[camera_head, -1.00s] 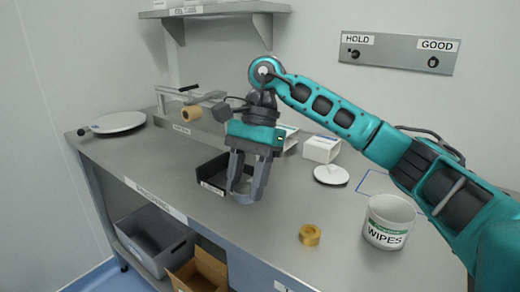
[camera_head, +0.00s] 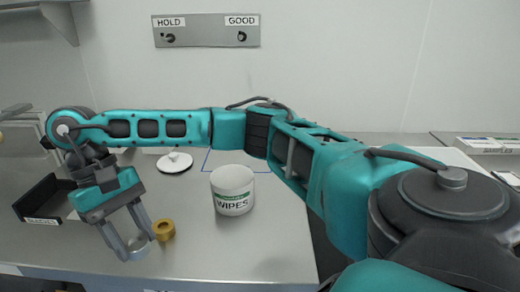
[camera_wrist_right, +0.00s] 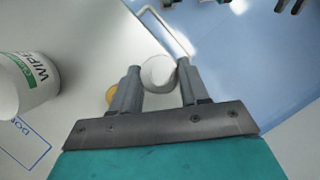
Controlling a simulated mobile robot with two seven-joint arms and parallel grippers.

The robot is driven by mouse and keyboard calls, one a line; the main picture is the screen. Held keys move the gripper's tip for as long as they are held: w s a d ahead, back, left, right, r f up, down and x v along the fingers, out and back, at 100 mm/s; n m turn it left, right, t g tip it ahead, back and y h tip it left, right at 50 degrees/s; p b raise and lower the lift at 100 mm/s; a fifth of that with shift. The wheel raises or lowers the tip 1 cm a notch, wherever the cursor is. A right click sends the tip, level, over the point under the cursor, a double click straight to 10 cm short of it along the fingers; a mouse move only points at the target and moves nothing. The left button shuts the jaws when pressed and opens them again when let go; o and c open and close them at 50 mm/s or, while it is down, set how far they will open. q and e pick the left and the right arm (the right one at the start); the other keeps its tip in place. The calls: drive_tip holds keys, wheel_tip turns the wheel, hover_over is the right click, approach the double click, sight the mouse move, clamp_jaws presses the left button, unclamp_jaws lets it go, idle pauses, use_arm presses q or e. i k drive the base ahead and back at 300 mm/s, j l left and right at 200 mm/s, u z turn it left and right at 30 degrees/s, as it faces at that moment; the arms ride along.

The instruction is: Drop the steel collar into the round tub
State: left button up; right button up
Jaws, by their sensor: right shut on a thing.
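My right gripper (camera_head: 135,247) is shut on the steel collar (camera_head: 139,244), a grey ring held between its fingertips at the left of the head view. In the right wrist view the collar (camera_wrist_right: 158,73) sits between the two fingers. The round tub (camera_head: 233,190) is white, labelled WIPES, and stands upright on the bench to the right of the gripper. It also shows at the left edge of the right wrist view (camera_wrist_right: 28,85). The gripper is apart from the tub. My left gripper is not in view.
A brass collar (camera_head: 163,230) lies on the bench close beside my right gripper. A white round lid (camera_head: 174,163) lies behind, and a black bin (camera_head: 43,199) stands at left. My right arm spans above the tub's back side. The bench front right of the tub is clear.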

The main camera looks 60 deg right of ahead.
sight(242, 202)
drive_tip(key=z, duration=1.3)
